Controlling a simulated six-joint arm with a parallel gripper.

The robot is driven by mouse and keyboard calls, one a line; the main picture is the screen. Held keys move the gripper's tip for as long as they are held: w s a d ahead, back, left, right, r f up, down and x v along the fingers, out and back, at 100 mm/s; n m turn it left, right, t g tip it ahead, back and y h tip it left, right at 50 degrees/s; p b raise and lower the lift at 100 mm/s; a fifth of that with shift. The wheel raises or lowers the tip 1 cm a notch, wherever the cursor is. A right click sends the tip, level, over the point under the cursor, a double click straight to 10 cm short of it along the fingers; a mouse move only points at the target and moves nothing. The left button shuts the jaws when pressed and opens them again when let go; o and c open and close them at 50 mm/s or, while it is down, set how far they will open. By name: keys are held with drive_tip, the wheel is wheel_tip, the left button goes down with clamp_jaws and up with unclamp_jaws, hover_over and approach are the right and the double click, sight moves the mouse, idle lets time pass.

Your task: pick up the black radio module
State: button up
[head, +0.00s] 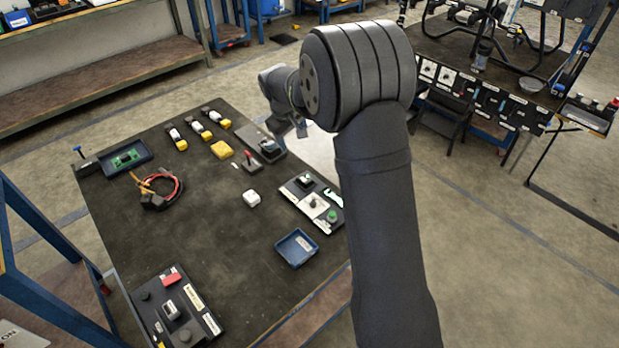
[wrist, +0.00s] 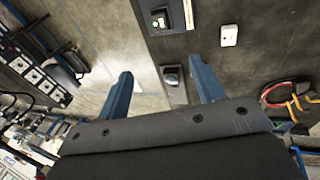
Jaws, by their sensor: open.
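A small dark, rounded block (head: 269,146) sits on a grey base plate (head: 254,135) near the table's far right edge; it may be the black radio module, but I cannot tell for sure. In the wrist view the dark block (wrist: 172,76) shows between my two blue fingers, beyond their tips. My gripper (wrist: 161,68) is open and empty, with a wide gap between the fingers. In the head view my gripper (head: 293,127) is partly hidden by my arm and appears above the table's far right edge, close to the block and apart from it.
A red-handled switch (head: 249,163) and a yellow block (head: 222,149) lie left of the dark block. A control panel (head: 313,205) with a green button, a white box (head: 252,198) and a blue tray (head: 297,248) are nearer. Cables (head: 160,189) lie left. The table's middle is mostly clear.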

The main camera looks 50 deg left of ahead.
sight(309, 181)
drive_tip(key=w+a+f+g+h, duration=0.1)
drive_tip(key=w+a+f+g, duration=0.2)
drive_tip(key=w+f, duration=0.6)
drive_tip(key=f, duration=1.7)
drive_tip(key=shift+s+d+f, duration=0.1)
drive_tip(key=shift+s+f, duration=0.1)
drive_tip(key=shift+s, duration=0.05)
drive_tip(key=c, duration=1.2)
drive_tip(key=shift+o, duration=0.2)
drive_tip(key=shift+r, duration=0.1)
